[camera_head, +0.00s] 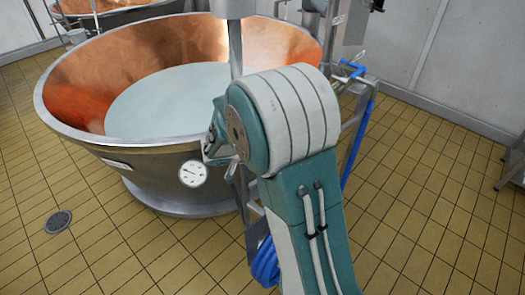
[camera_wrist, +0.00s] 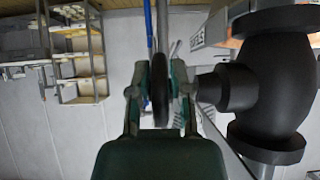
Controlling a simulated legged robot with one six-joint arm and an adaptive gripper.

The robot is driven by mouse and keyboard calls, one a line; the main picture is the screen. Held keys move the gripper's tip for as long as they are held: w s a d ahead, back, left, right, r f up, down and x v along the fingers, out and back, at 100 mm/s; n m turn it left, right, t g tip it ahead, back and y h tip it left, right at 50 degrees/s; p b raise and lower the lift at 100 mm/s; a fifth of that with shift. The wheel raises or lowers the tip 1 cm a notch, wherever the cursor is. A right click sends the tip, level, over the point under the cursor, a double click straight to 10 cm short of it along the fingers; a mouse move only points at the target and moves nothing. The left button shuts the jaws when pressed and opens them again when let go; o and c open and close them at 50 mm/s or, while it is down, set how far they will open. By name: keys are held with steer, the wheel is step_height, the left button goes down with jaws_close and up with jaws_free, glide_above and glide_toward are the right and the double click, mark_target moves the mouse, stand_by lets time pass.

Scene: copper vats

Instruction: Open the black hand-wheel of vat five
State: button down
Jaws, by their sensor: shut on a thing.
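The black hand-wheel (camera_wrist: 160,90) shows edge-on in the middle of the wrist view. My gripper (camera_wrist: 160,76) is shut on it, with one finger on each side of the rim. A stem joins the wheel side to the dark valve body (camera_wrist: 268,85) at right. In the camera_head view a large copper-lined vat (camera_head: 75,108) holds pale liquid and has a dial gauge (camera_head: 193,173) on its side. I cannot read a vat number. The hand-wheel and my gripper's fingertips are hidden behind my arm there.
A metal frame with a blue hose (camera_head: 358,145) stands right of the vat, and coiled blue hose (camera_head: 265,263) lies low beside my arm. A floor drain (camera_head: 58,221) is at left. Wall shelving (camera_wrist: 78,60) shows in the wrist view.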

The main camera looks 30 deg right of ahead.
steer(key=shift+a+f, duration=0.1)
steer(key=shift+f, duration=0.05)
steer(key=c, duration=0.6)
jaws_free()
steer(key=shift+o, duration=0.2)
steer(key=v, duration=1.2)
steer(key=shift+a, duration=0.2)
steer(key=s+a+r+n+y, duration=0.1)
steer(key=s+r+n+y, duration=0.1)
steer(key=s, duration=0.5)
steer(key=s+a+r+n+t+y, duration=0.1)
steer(key=s+r+n+y, duration=0.2)
steer(key=s+n, duration=0.4)
steer(key=s+a+r+n+t+y, duration=0.1)
steer(key=s+r+n+y, duration=0.1)
steer(key=s+n+y, duration=0.3)
steer(key=s, duration=0.2)
steer(key=shift+s+a+r, duration=0.3)
steer(key=shift+s+a, duration=0.05)
